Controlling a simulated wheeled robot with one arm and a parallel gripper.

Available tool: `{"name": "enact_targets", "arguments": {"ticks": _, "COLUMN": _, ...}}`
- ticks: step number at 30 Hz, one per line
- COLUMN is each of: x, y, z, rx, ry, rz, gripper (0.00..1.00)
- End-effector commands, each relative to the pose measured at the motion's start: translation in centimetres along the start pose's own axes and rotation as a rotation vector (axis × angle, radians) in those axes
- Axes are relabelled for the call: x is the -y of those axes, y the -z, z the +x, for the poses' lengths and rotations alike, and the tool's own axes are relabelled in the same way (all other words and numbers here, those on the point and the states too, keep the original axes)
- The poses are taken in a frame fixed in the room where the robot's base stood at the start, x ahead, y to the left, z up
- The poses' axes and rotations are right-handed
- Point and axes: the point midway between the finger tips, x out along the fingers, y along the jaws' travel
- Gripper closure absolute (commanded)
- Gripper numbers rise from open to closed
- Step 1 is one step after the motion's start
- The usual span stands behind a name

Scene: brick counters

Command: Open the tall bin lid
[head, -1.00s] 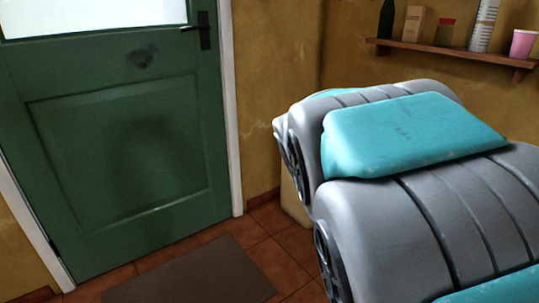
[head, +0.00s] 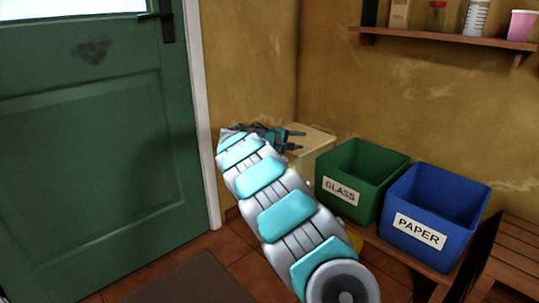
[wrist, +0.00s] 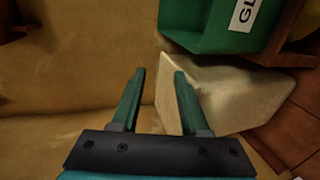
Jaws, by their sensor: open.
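The tall cream bin (head: 316,138) stands in the corner beside the green door, left of the glass crate. Its top looks flat and closed, and my arm hides much of its front and left side. In the wrist view the bin (wrist: 235,92) lies right of centre. My gripper (head: 301,140) is open and empty at the bin's top, near its left part; I cannot tell whether it touches. In the wrist view the right finger of my gripper (wrist: 160,72) overlaps the bin's edge, and the left finger is against the wall behind.
A green glass crate (head: 365,160) and a blue paper crate (head: 450,190) sit on a low wooden bench right of the bin. A slatted wooden seat (head: 515,255) is at far right. A shelf (head: 450,41) hangs above. The green door (head: 100,150) and mat (head: 190,280) are left.

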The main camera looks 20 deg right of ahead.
Motion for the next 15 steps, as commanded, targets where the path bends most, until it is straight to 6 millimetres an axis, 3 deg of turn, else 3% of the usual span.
{"name": "enact_targets", "arguments": {"ticks": 1, "x": 1.8, "y": 2.2, "z": 1.0, "rx": -0.038, "ry": -0.014, "rz": -0.014, "gripper": 0.55}}
{"name": "enact_targets", "arguments": {"ticks": 7, "x": 6.3, "y": 9.9, "z": 2.2, "rx": -0.195, "ry": -0.069, "rz": -0.038, "gripper": 0.55}}
{"name": "enact_targets", "arguments": {"ticks": 12, "x": 9.5, "y": 14.4, "z": 2.0, "rx": -0.307, "ry": -0.094, "rz": -0.026, "gripper": 0.55}}
{"name": "enact_targets", "arguments": {"ticks": 15, "x": 10.5, "y": 16.0, "z": 1.8, "rx": -0.351, "ry": -0.101, "rz": -0.010, "gripper": 0.55}}
